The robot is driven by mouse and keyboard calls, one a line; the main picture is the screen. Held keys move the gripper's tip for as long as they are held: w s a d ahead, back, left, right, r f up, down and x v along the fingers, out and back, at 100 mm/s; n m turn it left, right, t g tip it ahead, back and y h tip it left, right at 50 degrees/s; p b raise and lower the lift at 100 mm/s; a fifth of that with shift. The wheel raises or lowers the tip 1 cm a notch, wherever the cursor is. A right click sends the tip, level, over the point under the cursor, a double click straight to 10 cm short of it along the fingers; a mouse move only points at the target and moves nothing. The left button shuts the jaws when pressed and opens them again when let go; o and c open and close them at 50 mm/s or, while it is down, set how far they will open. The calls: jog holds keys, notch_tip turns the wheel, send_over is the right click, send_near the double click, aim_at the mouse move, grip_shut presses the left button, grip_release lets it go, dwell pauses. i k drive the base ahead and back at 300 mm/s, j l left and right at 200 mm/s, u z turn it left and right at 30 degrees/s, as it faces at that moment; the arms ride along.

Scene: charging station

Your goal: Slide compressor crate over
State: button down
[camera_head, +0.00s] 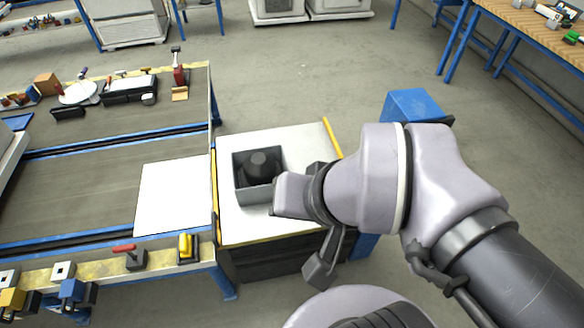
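The compressor crate (240,193) is a small grey open-topped box on the white top of a stand (290,221). A dark rounded compressor (261,166) sits inside it. My gripper (290,195) is at the crate's right side, close to its near right corner. My wrist covers part of that side, so I cannot tell whether the gripper touches the crate. The fingers are not clear enough to show whether they are open or shut.
Left of the stand, a conveyor table (90,188) carries a flat white panel (172,197) at its right end. A yellow strip (332,138) edges the stand's right side. Tools and clamps line the table's edges. A blue box (412,104) stands behind my arm.

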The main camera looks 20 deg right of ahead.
aim_at(254, 170)
jog(key=i+j+z, duration=0.85)
jog(key=z, duration=0.15)
jog(key=j, duration=0.1)
